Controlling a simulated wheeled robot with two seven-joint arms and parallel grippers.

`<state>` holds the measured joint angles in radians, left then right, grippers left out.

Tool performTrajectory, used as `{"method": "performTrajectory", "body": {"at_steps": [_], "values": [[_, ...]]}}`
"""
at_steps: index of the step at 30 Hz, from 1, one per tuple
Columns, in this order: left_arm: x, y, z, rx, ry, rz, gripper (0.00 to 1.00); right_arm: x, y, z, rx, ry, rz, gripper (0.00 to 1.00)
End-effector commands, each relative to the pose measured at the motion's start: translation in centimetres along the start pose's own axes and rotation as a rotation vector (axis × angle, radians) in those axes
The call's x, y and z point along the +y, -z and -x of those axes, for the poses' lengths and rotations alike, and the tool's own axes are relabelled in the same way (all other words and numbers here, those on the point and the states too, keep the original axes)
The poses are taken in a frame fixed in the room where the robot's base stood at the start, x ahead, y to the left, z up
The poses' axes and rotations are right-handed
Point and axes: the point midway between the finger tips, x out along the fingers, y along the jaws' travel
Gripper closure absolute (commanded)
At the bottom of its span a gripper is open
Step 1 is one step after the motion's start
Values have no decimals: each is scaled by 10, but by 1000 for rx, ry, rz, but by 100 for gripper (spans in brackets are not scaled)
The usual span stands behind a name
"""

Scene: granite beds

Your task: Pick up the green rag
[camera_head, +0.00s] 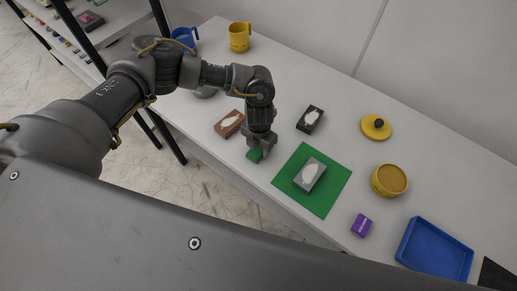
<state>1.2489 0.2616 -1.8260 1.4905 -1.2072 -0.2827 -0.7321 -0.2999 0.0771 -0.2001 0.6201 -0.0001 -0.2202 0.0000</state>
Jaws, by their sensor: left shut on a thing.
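My left gripper (261,150) points down near the front edge of the white table, left of the green mat. It is shut on a small piece of green cloth, the green rag (255,156), which shows just below the fingers. The fingers hide part of the rag, and I cannot tell whether it touches the table. My right gripper is not in view.
A grey box (318,183) lies on the green mat (318,208). A brown box (228,123) and a black box (310,119) are close by. A yellow lid (376,126), yellow bowl (378,185), purple box (362,225) and blue tray (407,242) stand to the right.

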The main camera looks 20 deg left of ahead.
Motion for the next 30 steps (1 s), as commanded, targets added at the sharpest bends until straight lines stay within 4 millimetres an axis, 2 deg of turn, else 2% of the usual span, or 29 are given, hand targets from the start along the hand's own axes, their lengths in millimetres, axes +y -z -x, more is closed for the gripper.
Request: {"method": "performTrajectory", "body": {"at_steps": [10,15,23,30], "values": [[0,-1,6,-2,0,0,77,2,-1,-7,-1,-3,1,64],[0,-2,27,-7,1,-3,77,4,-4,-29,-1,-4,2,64],[-45,25,91,-7,-2,-13,77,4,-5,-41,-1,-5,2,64],[-93,54,113,-4,-1,-10,77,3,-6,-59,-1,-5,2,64]]}}
